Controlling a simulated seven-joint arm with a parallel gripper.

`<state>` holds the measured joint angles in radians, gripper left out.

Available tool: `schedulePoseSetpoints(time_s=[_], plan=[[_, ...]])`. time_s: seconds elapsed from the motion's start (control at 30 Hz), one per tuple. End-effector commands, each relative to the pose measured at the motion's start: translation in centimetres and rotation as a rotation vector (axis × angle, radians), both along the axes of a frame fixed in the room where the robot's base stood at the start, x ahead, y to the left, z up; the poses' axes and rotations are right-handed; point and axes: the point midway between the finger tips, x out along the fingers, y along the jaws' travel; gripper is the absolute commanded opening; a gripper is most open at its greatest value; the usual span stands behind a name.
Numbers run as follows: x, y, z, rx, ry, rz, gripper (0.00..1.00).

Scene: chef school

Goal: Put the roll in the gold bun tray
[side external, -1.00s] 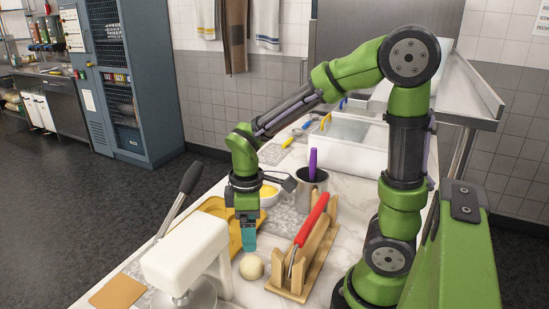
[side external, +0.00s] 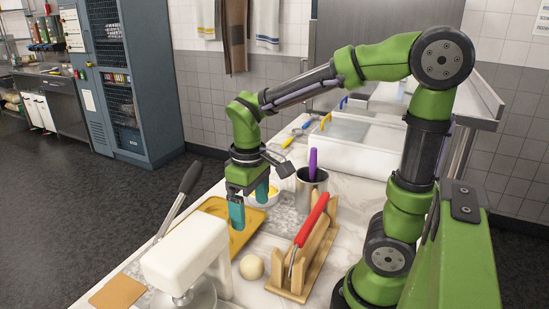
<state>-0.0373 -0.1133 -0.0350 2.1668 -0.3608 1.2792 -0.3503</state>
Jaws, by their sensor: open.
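The roll (side external: 251,267) is a small pale round ball on the white counter, between the white press-like machine and the wooden rack. The gold bun tray (side external: 214,207) lies flat behind it and to its left, partly hidden by the machine and my gripper. My gripper (side external: 249,207) is open and empty, its two teal fingers spread apart. It hangs above the tray's right part, behind and higher than the roll, not touching it.
A white machine with a black lever (side external: 186,257) stands front left. A wooden rack (side external: 299,269) holding a red-handled tool (side external: 310,219) stands right of the roll.

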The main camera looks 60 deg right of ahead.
Motion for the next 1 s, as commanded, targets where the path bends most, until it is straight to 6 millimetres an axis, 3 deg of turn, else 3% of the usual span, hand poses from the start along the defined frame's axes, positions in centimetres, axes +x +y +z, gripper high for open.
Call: schedulePoseSetpoints(time_s=[0.4, 0.73, 1.0], plan=[[-0.1, 0.0, -8.8, 0.000, 0.009, 0.001, 0.93], [0.0, 0.0, -11.6, 0.000, 0.005, 0.003, 0.93], [0.4, 0.0, -15.4, 0.000, 0.006, 0.003, 0.93]])
